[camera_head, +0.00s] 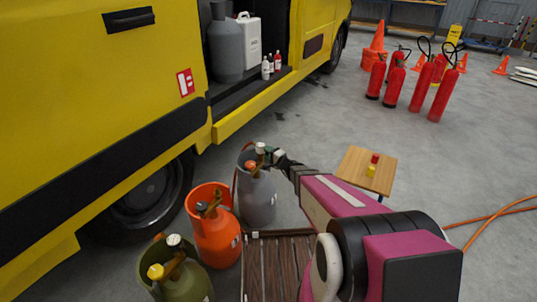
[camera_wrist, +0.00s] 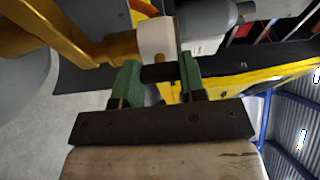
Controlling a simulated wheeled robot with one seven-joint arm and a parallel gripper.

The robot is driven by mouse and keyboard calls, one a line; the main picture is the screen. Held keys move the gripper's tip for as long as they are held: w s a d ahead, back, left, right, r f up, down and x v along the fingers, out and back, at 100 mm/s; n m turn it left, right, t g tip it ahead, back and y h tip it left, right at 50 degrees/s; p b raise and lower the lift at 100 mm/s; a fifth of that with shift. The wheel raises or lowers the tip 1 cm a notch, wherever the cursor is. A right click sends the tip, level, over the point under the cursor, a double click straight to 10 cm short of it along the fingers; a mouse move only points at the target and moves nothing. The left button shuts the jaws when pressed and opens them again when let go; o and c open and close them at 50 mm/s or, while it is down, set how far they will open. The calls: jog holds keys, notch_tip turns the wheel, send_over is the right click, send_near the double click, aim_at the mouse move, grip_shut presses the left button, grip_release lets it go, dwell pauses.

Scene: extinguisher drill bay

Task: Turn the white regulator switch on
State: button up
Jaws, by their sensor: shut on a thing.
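The white regulator switch (camera_head: 260,147) sits at the top of a grey gas cylinder (camera_head: 258,197), beside the van. In the wrist view the white switch (camera_wrist: 156,37) is a pale round knob on a brass-coloured regulator (camera_wrist: 60,25). My gripper (camera_head: 268,153) reaches it from the right. In the wrist view the green fingers of my gripper (camera_wrist: 157,62) stand on either side of the knob and are shut on it. An orange-red knob (camera_head: 250,165) is on the same cylinder, just below the white one.
An orange cylinder (camera_head: 216,240) and an olive cylinder (camera_head: 182,285) with yellow and white knobs stand close by. The yellow van (camera_head: 90,90) is at left. A small wooden table (camera_head: 380,180) and several red extinguishers (camera_head: 394,85) are to the right.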

jog(key=o, duration=0.9)
jog(key=shift+o, duration=0.2)
jog(key=v, duration=1)
jog(key=shift+s+d, duration=0.25)
jog(key=shift+d, duration=0.05)
